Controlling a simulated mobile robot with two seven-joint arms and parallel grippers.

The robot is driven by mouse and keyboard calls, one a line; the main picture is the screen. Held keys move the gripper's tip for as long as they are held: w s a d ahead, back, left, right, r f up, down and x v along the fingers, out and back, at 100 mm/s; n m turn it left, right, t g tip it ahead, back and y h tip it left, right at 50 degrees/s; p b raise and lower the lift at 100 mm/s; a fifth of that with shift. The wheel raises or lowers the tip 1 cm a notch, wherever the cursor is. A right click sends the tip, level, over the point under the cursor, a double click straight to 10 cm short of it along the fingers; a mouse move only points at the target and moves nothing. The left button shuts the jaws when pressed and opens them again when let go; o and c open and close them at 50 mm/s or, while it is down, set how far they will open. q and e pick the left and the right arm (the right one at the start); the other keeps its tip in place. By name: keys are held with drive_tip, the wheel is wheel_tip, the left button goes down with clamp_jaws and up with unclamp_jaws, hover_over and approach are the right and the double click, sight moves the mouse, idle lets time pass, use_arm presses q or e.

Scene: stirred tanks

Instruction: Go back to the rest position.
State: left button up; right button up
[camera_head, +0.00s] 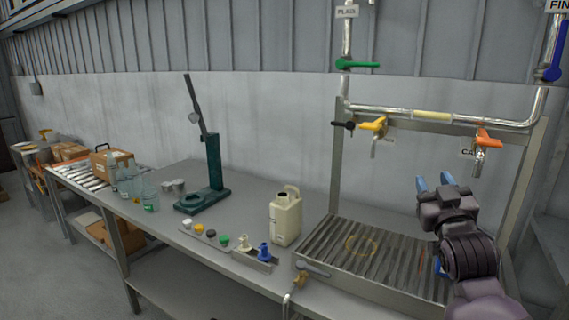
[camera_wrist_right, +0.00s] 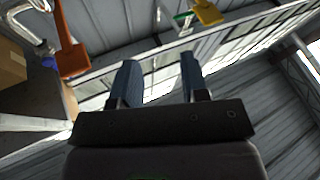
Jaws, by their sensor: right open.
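My right gripper (camera_head: 434,182) is raised at the right of the head view, in front of the pipe frame and above the right end of the slatted drain grate. Its two blue fingers are apart and empty. In the right wrist view the open fingers (camera_wrist_right: 157,82) point toward the wall, with nothing between them. My left gripper is in neither view.
A slatted grate (camera_head: 340,250) lies under a pipe frame with orange (camera_head: 488,139) and yellow (camera_head: 374,125) valve handles close to my right gripper. A beige jug (camera_head: 285,216), a green stand (camera_head: 213,165) and several caps stand on the grey bench (camera_head: 180,185).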

drive_tip(key=s+a+f+g+y, duration=0.1)
drive_tip(key=s+f+g, duration=0.35)
drive_tip(key=f, duration=0.95)
drive_tip(key=s+a+f+g+y, duration=0.15)
drive_tip(key=s+f, duration=0.55)
drive_tip(key=f, duration=0.8)
drive_tip(key=s+f+m+g+h, duration=0.1)
drive_tip(key=s+f+g, duration=0.3)
drive_tip(key=s+f, duration=1.1)
drive_tip(key=s, duration=0.3)
drive_tip(key=shift+s+f, duration=0.25)
drive_tip(key=shift+s, duration=0.1)
